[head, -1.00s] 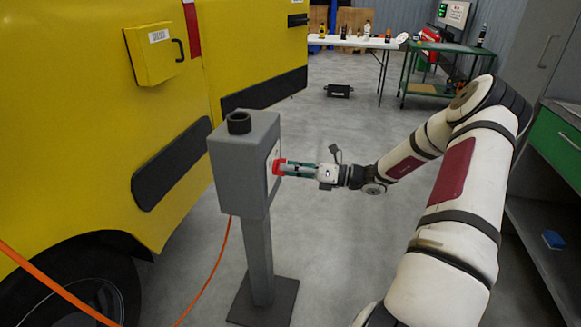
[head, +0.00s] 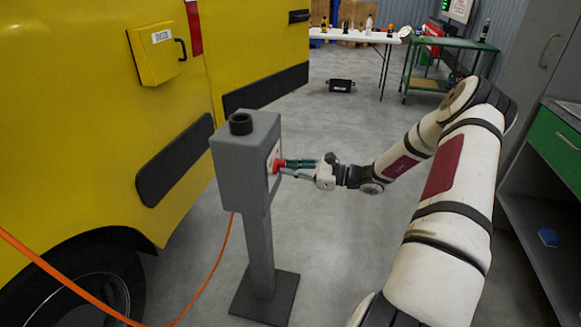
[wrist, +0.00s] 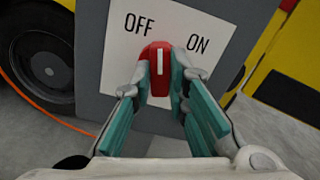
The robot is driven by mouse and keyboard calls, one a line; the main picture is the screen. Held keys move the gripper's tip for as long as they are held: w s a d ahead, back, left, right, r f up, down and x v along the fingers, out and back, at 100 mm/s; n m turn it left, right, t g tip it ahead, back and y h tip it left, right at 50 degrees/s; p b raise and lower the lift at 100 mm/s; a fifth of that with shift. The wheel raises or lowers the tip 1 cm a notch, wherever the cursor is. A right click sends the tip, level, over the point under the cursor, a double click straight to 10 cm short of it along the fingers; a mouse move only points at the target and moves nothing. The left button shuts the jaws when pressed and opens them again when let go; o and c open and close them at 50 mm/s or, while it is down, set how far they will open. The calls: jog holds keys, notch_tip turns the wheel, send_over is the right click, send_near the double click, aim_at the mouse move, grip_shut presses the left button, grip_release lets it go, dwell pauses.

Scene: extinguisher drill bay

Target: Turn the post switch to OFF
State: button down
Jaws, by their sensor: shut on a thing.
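The post switch is a red knob (wrist: 158,66) with a white line, on a white plate (wrist: 115,46) marked OFF at left and ON at right. In the wrist view the plate leans clockwise, and the white line points straight up between the two words, nearer to OFF. My gripper (wrist: 161,78) is shut on the knob, one teal-padded finger on each side. In the head view the red knob (head: 277,167) shows at the tip of my gripper (head: 284,166), on the right face of the grey post box (head: 240,165).
The yellow vehicle (head: 85,110) stands close to the left of the post. An orange cable (head: 204,290) runs along the floor beside the post's base (head: 264,298). A green-drawered cabinet (head: 557,145) is at right. Floor behind the post is open.

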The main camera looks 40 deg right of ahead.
jog(key=n, duration=0.5)
jog(key=shift+f+n, duration=0.1)
jog(key=shift+n, duration=0.3)
dwell(0.4)
jog(key=c, duration=1.6)
grip_release()
jog(key=shift+o, duration=0.2)
jog(key=shift+s, duration=0.15)
jog(key=v, duration=1.1)
jog(key=shift+s+d, duration=0.3)
